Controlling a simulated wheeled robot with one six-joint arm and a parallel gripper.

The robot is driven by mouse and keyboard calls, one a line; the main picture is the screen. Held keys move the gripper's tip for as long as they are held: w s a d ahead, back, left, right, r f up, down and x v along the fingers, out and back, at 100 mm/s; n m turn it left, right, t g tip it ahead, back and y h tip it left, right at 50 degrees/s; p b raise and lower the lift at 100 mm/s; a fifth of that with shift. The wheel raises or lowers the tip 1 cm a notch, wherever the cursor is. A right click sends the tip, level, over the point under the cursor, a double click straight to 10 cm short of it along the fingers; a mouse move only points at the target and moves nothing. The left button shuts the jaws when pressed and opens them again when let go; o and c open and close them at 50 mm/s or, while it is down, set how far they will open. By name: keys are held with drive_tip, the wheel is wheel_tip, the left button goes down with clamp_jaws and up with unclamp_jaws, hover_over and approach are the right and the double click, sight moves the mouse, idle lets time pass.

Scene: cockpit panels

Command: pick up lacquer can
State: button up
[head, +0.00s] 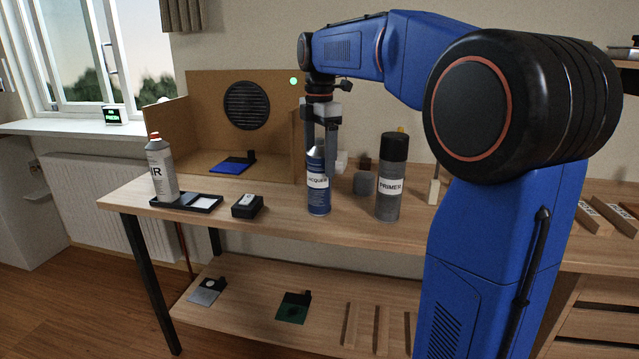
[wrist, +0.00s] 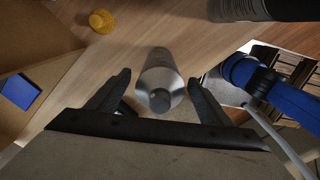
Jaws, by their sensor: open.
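The lacquer can (head: 319,198) stands upright on the wooden workbench, blue with a white label. My gripper (head: 327,158) points down over it, its fingers beside the can's upper part and hiding some of it. In the wrist view the can (wrist: 159,75) is seen from above, silvery and foreshortened, between the two spread fingers of my gripper (wrist: 160,84). Gaps show on both sides, so the fingers do not appear to touch it. The gripper is open.
A grey primer can (head: 388,205) with a black top stands close to the right. A cardboard spray booth (head: 200,95) is behind.

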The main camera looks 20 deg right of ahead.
drive_tip(key=shift+c, duration=0.2)
drive_tip(key=c, duration=1.8)
